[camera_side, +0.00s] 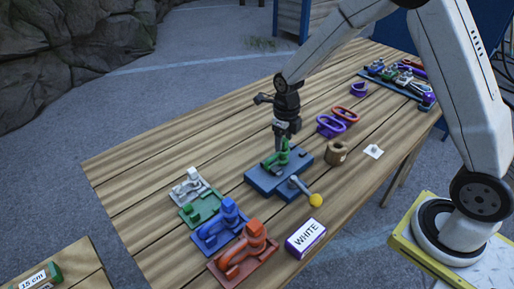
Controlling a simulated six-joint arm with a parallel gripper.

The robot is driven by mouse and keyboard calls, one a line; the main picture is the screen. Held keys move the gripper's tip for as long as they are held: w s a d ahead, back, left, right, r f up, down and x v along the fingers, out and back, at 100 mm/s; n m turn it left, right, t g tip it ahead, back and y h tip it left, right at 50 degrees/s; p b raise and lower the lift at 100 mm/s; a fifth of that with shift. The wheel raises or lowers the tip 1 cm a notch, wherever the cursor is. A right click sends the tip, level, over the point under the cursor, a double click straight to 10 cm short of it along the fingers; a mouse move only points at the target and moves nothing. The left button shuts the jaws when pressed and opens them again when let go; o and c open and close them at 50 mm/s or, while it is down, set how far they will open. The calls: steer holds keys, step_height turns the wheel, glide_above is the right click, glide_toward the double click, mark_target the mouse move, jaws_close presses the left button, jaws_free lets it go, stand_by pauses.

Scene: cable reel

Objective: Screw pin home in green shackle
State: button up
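The green shackle (276,160) stands on a blue fixture (262,180) near the middle of the table. My gripper (280,143) points down right at the top of the green shackle. Its fingertips overlap the shackle in this view. I cannot tell whether they touch it or are open or shut. The pin cannot be made out; it is too small here or hidden by the fingers. A lever with a yellow knob (316,200) sticks out from the front right of the fixture.
The table's left rear is clear.

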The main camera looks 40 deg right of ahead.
stand_by(0.3)
steer(key=shift+r, duration=2.2)
steer(key=shift+n, duration=0.3)
